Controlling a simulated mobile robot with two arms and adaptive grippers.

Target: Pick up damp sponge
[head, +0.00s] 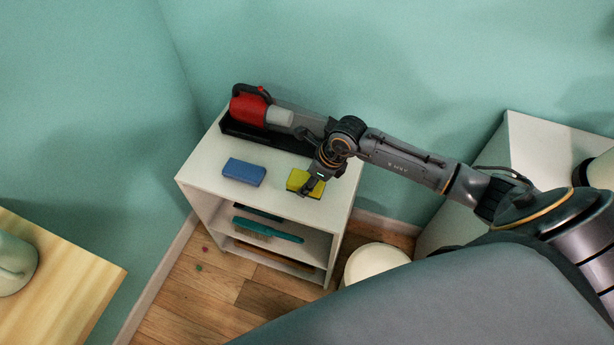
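A blue rectangular sponge-like block (243,172) lies on top of the white shelf unit (205,160), left of centre. A yellow sponge (296,180) lies on the same top to its right, near the front edge. I cannot tell by look which one is damp. My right arm comes in from the right, and its gripper (312,186) is over the yellow sponge, pointing down and covering part of it. Whether the fingers touch or close on the sponge is too small to tell. My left gripper is not in view.
A red and grey handheld device (250,107) sits in a black tray (232,129) at the back of the top. A teal brush (268,230) lies on a shelf below. A white round bin (376,261) stands right. A wooden table (75,285) is at left.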

